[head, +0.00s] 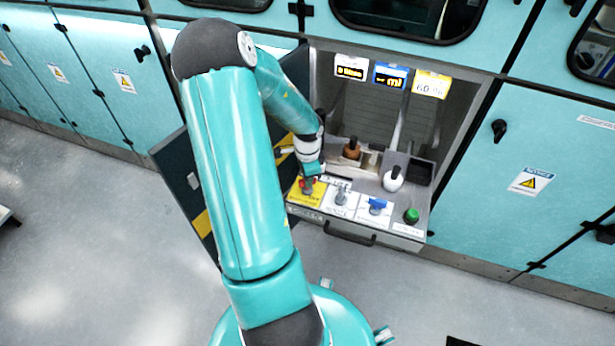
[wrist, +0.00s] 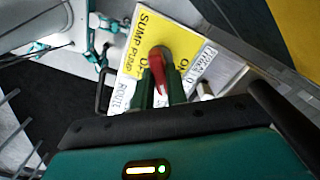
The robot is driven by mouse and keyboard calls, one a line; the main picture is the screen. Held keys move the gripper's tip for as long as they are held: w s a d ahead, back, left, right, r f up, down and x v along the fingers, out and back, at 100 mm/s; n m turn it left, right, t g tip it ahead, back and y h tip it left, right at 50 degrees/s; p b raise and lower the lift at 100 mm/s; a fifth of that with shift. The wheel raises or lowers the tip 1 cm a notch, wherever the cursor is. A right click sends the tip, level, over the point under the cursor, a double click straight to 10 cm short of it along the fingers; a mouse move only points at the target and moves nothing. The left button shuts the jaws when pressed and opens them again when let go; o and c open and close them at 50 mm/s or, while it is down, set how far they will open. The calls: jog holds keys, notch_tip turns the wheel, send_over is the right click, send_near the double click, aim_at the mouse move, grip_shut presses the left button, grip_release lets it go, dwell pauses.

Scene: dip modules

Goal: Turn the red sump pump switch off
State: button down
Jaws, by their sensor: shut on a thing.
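The red sump pump switch (wrist: 159,65) sits on a yellow plate (wrist: 143,28) lettered "SUMP PUMP" in the wrist view. In the head view the red switch (head: 307,185) is at the left end of the panel's front row. My gripper (wrist: 161,90) is shut on the red switch, with one green finger on each side of its handle. In the head view my gripper (head: 306,177) reaches down over the switch and partly hides it. The exact angle of the handle is hard to read.
Right of the red switch are a grey switch (head: 341,196), a blue valve handle (head: 377,206) and a green button (head: 411,215). Brown (head: 352,149) and white (head: 393,179) knobs stand behind. An open cabinet door (head: 190,180) is at left. A drawer handle (head: 349,233) juts out in front.

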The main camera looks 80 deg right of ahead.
jog(key=m, duration=0.3)
jog(key=shift+m, duration=2.2)
jog(key=c, duration=1.4)
grip_release()
notch_tip(320, 180, up, 14)
